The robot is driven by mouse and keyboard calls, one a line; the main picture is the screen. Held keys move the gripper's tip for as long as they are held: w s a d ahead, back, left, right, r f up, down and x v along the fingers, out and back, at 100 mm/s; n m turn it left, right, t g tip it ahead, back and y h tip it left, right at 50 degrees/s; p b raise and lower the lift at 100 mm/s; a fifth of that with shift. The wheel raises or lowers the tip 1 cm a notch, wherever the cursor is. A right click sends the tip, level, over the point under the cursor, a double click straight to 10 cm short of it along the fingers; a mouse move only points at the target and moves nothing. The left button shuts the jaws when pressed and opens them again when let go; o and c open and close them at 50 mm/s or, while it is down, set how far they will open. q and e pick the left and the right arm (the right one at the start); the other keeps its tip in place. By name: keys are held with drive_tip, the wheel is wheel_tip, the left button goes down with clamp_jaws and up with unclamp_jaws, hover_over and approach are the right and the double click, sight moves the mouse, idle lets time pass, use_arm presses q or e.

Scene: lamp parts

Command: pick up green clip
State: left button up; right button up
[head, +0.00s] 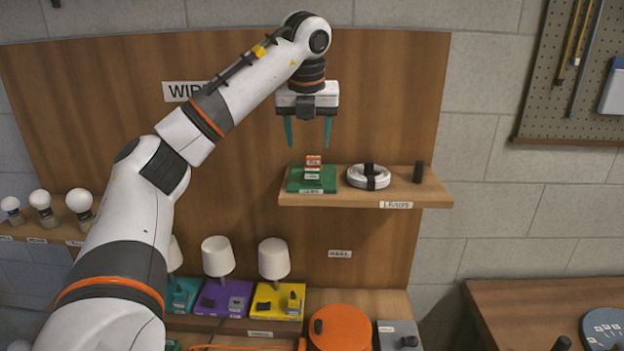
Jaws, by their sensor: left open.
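On the wooden shelf (350,197), a flat green holder (296,186) carries a small stack of orange, white and green pieces. The small green piece (312,176) low in this stack may be the green clip; at this size I cannot tell for sure. My left gripper (308,134) hangs above the stack with its teal fingers pointing down. It is open and empty, apart from the stack and a little higher. My right gripper is not in view.
A white cable coil (368,177) and a black cylinder (418,172) stand right of the holder. Below are lamps on purple (222,300) and yellow (277,303) bases and an orange reel (339,328). Bulbs (79,201) stand on a left shelf. The wooden back panel (400,90) rises behind.

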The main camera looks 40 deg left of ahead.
sight(312, 170)
use_arm(q)
drive_tip(key=x, duration=0.2)
drive_tip(key=shift+w+a+f, duration=0.15)
drive_tip(key=shift+w+f, duration=0.15)
drive_tip(key=shift+f, duration=0.05)
drive_tip(key=shift+w+a+f, duration=0.2)
drive_tip(key=shift+f, duration=0.05)
drive_tip(key=shift+p+x, duration=0.5)
drive_tip(key=shift+x, duration=0.4)
drive_tip(key=shift+w+d+f+p, duration=0.1)
drive_tip(key=shift+w+f+p, duration=0.1)
drive_tip(key=shift+f, duration=0.35)
drive_tip(key=shift+w+f+p, duration=0.1)
drive_tip(key=shift+f+p, duration=0.05)
drive_tip(key=shift+f, duration=0.45)
drive_tip(key=shift+w+f, duration=0.15)
drive_tip(key=shift+f, duration=0.3)
drive_tip(key=c, duration=1.1)
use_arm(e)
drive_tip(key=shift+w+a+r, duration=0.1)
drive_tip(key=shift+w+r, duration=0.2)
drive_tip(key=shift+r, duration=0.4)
